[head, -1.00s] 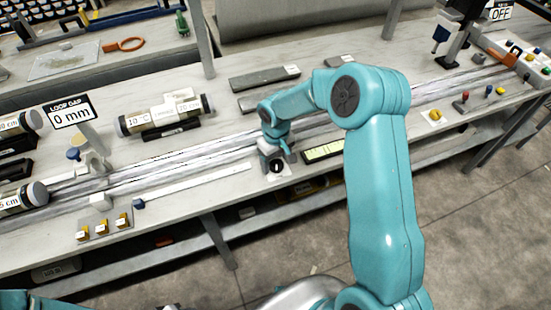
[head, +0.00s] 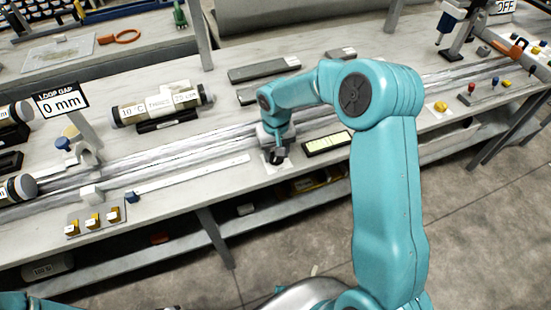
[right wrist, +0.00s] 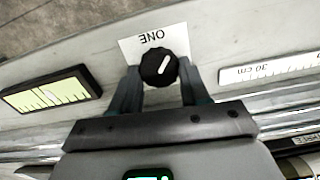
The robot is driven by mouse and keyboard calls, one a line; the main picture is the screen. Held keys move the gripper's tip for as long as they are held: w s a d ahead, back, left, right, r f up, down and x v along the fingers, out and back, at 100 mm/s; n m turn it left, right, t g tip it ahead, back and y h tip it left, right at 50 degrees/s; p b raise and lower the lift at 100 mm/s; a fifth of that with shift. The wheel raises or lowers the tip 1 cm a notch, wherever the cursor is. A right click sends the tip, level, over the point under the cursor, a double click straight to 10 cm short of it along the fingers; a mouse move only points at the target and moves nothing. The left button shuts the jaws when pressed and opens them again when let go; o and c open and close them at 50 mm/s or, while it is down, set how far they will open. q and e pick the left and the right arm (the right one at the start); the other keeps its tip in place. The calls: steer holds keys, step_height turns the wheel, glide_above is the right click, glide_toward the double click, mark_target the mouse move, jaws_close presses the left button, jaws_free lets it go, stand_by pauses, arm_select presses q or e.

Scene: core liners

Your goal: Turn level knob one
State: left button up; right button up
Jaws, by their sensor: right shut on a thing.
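The black round knob (right wrist: 158,66) sits on a white card (right wrist: 130,46) marked ONE, which appears upside down in the right wrist view. The knob's white pointer line leans toward the upper right there. My right gripper (right wrist: 159,75) is shut on the knob, one finger on each side. In the head view my right gripper (head: 276,153) is down at the table's front edge and mostly hides the knob. A level with a pale yellow-green scale window (head: 327,143) lies right of it; it also shows in the right wrist view (right wrist: 48,92). My left gripper is out of view.
A labelled core tube (head: 160,105) rests behind the rails. A white ruler strip (head: 190,175) lies left of the knob. A yellow knob (head: 440,106) is farther right.

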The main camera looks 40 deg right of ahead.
steer(key=shift+m, duration=0.6)
steer(key=o, duration=1.1)
steer(key=shift+c, duration=0.2)
steer(key=shift+r, duration=0.1)
step_height(320, 180, up, 16)
steer(key=shift+r, duration=0.15)
